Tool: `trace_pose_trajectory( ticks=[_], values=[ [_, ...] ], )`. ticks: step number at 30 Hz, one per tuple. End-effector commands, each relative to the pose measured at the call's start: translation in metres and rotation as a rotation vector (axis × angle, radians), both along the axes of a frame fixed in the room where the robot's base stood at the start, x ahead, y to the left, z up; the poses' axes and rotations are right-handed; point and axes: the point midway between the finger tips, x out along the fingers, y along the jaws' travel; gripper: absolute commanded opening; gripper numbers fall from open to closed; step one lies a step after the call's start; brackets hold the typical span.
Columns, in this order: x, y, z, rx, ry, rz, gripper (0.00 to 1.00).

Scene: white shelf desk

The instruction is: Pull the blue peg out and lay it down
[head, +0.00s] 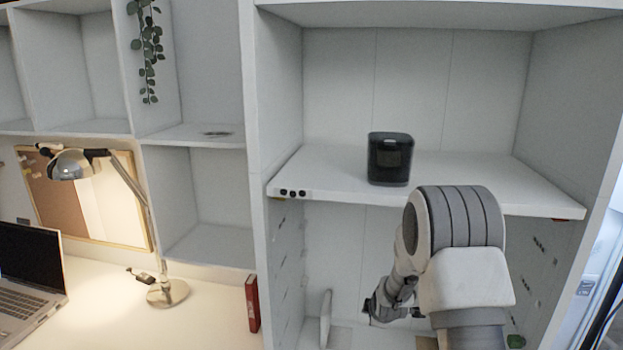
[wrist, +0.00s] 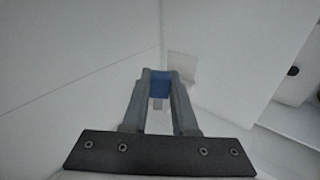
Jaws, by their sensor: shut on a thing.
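My gripper (wrist: 160,80) is shut on the blue peg (wrist: 160,88), which shows as a short blue block between the two fingertips. A small grey piece shows just below the blue part, between the fingers. In the head view my gripper (head: 378,308) is low inside the right-hand cabinet, below the white shelf board, and the peg cannot be made out there. A pale square patch (wrist: 184,66) lies just beyond the fingertips. I cannot tell whether the peg is still in a hole or free.
A black device (head: 390,159) stands on the shelf board (head: 470,185) above my arm. A thin white upright panel (head: 325,318) stands left of my gripper. A small green object (head: 516,341) is at the lower right. A red book (head: 252,303), lamp (head: 168,293) and laptop (head: 30,270) are left.

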Motion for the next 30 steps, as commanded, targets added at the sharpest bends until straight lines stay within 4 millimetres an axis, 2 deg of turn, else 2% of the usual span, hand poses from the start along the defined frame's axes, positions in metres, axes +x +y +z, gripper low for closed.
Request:
trace_pose_trajectory(
  ticks=[9,15,23,30],
  values=[
    [-0.024,0.01,-0.057,0.018,0.388,0.042,0.0],
    [-0.048,0.02,-0.079,0.019,0.585,0.07,0.0],
    [-0.065,0.028,-0.09,0.017,0.686,0.083,0.0],
    [-0.066,0.027,-0.118,0.016,0.689,0.082,0.0]
  ],
)
